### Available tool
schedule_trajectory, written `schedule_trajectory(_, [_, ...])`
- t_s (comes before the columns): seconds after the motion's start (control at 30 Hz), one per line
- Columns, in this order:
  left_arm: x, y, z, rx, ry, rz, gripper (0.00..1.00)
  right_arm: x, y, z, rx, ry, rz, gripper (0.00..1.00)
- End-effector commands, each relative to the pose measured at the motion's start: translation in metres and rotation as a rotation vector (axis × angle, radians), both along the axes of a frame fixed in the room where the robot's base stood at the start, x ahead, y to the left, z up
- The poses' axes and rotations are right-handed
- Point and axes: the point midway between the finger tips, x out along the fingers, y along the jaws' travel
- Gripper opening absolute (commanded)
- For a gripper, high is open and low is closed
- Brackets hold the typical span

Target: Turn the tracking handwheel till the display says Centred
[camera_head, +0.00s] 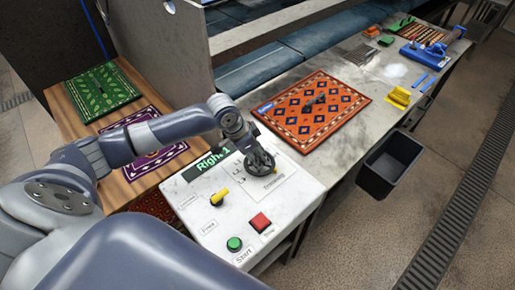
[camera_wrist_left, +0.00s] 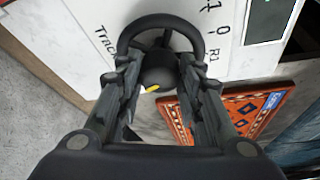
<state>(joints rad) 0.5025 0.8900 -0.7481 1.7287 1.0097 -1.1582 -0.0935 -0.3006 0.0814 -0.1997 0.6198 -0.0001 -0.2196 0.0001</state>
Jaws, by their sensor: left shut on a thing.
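The black tracking handwheel (camera_head: 262,164) stands on the top of the white control box (camera_head: 285,205). In the left wrist view its dark rim (camera_wrist_left: 160,22) and round hub fill the space between my fingers. A small yellow mark (camera_wrist_left: 152,89) shows by the hub. My left gripper (camera_head: 253,150) is over the wheel and shut on it, with a finger on each side in the wrist view (camera_wrist_left: 160,75). The display (camera_head: 208,166) shows green letters that look like "Right"; my arm is close to its right end, so any further text may be hidden.
A yellow knob (camera_head: 219,196), a green button (camera_head: 234,243) and a red button (camera_head: 260,222) are on the box. A red rug (camera_head: 315,108) lies on the bench behind it. A black bin (camera_head: 390,165) stands at the right.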

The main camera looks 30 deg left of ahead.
Motion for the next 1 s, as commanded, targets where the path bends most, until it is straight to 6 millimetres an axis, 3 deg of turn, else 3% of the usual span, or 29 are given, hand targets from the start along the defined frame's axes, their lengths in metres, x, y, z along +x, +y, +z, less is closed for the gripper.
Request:
schedule_trajectory(0.2, [0.0004, -0.0007, 0.0019, -0.002, -0.002, 0.055, 0.1, 0.0003, 0.0001, 0.0102, 0.0, 0.0, 0.0, 0.4])
schedule_trajectory(0.63, [0.001, -0.0005, 0.0009, -0.002, -0.004, 0.066, 0.1, 0.0005, 0.0004, 0.0103, 0.0, -0.001, 0.0, 0.4])
schedule_trajectory(0.67, [0.001, -0.0005, 0.0009, -0.002, -0.004, 0.065, 0.38, 0.0005, 0.0004, 0.0103, 0.0, -0.001, 0.0, 0.4])
schedule_trajectory(0.73, [0.0009, -0.0004, 0.0008, -0.001, -0.003, 0.065, 0.54, 0.0005, 0.0006, 0.0103, 0.001, -0.001, 0.0, 0.4])
schedule_trajectory(1.0, [0.0003, -0.0003, 0.0003, 0.0, -0.001, 0.065, 0.54, 0.0007, 0.0018, 0.0102, 0.002, -0.001, 0.0, 0.4])
